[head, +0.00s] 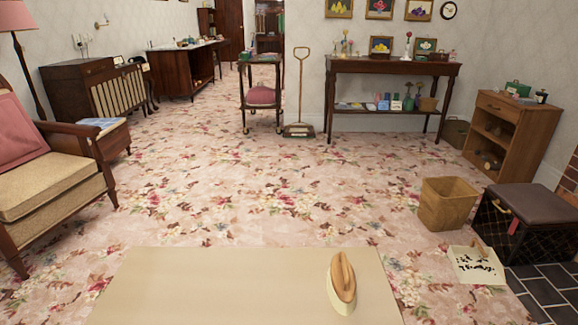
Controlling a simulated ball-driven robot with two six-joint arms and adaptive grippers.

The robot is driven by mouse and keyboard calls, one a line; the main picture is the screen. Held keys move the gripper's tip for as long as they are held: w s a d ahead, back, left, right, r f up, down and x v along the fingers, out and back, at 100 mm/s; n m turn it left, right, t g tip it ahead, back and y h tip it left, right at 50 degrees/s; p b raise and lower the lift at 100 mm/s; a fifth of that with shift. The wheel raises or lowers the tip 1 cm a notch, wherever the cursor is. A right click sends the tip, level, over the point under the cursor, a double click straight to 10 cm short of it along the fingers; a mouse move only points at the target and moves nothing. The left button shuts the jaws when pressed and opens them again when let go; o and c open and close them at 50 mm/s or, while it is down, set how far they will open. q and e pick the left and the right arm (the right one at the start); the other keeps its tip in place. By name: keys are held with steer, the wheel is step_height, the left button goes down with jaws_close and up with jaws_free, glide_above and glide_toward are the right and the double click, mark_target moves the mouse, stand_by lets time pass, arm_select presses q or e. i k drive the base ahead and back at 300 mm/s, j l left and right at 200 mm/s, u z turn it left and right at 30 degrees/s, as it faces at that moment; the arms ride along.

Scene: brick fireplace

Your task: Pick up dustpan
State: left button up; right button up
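A long-handled dustpan (299,130) stands upright on the floor in the back middle of the head view. Its thin handle rises to a loop grip at the top, against the wall corner. It is between a small wheeled cart and a long dark side table, and looks apart from both. Neither of my grippers is in view.
The wheeled cart (262,95) is left of the dustpan, the side table (390,68) right. A beige surface (220,290) with a wooden-topped white object (342,283) lies close in front. An armchair (55,170) is left, a bin (447,203) right. Carpet between is open.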

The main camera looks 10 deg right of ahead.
mark_target(478, 276)
steer(key=z, duration=1.85)
